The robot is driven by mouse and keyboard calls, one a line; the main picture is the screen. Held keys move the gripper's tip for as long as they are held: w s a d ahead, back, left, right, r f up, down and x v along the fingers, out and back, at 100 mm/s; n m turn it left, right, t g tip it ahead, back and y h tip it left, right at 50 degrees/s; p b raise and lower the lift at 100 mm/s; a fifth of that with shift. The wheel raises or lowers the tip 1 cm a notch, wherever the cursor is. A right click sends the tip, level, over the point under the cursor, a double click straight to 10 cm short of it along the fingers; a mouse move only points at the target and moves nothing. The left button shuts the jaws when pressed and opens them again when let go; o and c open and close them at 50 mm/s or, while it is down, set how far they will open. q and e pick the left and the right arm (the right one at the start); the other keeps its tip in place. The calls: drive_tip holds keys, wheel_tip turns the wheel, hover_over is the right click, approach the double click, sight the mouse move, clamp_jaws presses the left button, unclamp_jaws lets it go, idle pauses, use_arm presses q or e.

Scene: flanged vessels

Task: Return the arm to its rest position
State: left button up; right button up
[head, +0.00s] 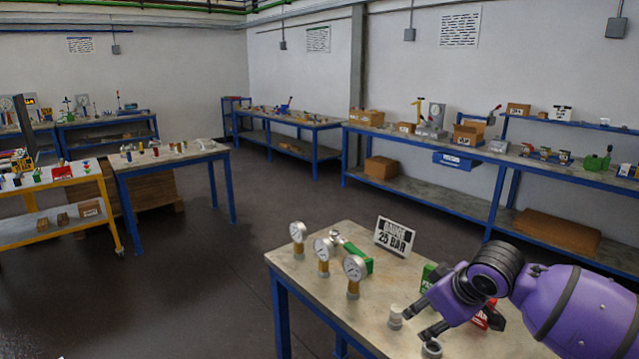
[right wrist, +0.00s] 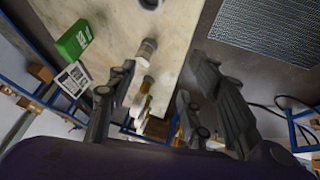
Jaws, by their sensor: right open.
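My right arm comes in from the right in the head view, over the near workbench (head: 300,268). Its gripper (head: 417,321) is open, with its fingertips near two short grey fittings, one behind (head: 395,317) and one in front (head: 431,349). In the right wrist view the open fingers (right wrist: 163,68) hold nothing; a fitting (right wrist: 148,48) and the bench top show beyond the gap. My left gripper is not in view.
A sign reading "GAUGE 25 BAR" (head: 394,237) stands at the bench's back edge. A green box (head: 429,278) and a red item (head: 494,318) are partly hidden by my right arm. Floor (head: 190,285) left of the bench is clear. Other blue-framed benches line the walls.

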drive_tip(key=s+a+f+t+y, duration=0.4)
drive_tip(key=a+f, duration=0.4)
drive_tip(key=f, duration=0.5)
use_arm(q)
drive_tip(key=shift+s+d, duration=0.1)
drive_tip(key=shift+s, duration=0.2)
use_arm(e)
drive_tip(key=s+d+f+m+h, duration=0.1)
drive_tip(key=s+f+m, duration=0.1)
drive_tip(key=s+f, duration=0.4)
drive_tip(key=s+d+f+m+g+h, duration=0.1)
drive_tip(key=s+f, duration=0.5)
drive_tip(key=s, duration=1.1)
drive_tip(key=s+d+f+m+h, duration=0.2)
drive_tip(key=s+f, duration=0.5)
drive_tip(key=s, duration=0.5)
drive_tip(key=shift+m+h, duration=0.7)
drive_tip(key=shift+m, duration=0.3)
drive_tip(key=shift+d, duration=0.1)
drive_tip(key=shift+c, duration=0.2)
